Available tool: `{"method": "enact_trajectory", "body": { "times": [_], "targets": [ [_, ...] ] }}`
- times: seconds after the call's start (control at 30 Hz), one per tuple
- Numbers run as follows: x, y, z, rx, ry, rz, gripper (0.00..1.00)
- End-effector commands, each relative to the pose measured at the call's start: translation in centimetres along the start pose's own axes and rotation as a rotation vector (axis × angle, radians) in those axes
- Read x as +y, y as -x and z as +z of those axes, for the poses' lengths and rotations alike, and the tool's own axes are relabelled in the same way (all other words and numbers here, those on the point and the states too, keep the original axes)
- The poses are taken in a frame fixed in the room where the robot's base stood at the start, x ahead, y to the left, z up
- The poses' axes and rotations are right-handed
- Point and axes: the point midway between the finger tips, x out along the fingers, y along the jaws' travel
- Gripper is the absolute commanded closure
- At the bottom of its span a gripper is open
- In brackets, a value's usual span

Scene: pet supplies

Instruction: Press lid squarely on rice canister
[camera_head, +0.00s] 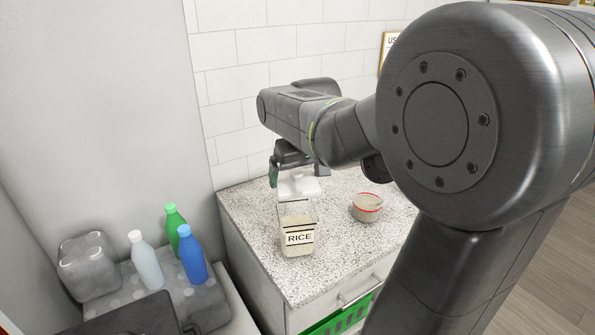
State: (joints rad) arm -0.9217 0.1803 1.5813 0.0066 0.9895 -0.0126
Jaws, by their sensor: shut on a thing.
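The rice canister (298,239) is a clear container with a black-and-white RICE label. It stands upright on the speckled counter, with pale contents showing. A white lid (300,187) shows just above and behind the canister's rim in the picture. My gripper (297,173) is over the lid, with its fingers to either side, and is shut on it. The lid looks apart from the canister's rim, but I cannot tell its exact height or how level it is. My wrist hides part of the gripper.
A clear bowl with a red rim (367,207) stands on the counter (335,265) to the right of the canister. The tiled wall is close behind. White, green and blue bottles (192,256) stand lower at left.

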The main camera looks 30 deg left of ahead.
Motion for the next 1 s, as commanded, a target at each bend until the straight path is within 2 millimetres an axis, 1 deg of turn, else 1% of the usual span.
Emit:
{"method": "enact_trajectory", "body": {
  "times": [0.03, 0.5, 0.7, 1.0],
  "targets": [
    [0.0, -0.7, 0.3, -0.001, 0.000, 0.000, 0.29],
    [0.0, -4.8, 2.0, 0.000, 0.000, 0.000, 0.29],
    [0.0, -5.4, 2.2, 0.001, 0.000, 0.000, 0.29],
    [0.0, -5.3, 2.2, 0.000, 0.000, 0.000, 0.29]
  ]
}}
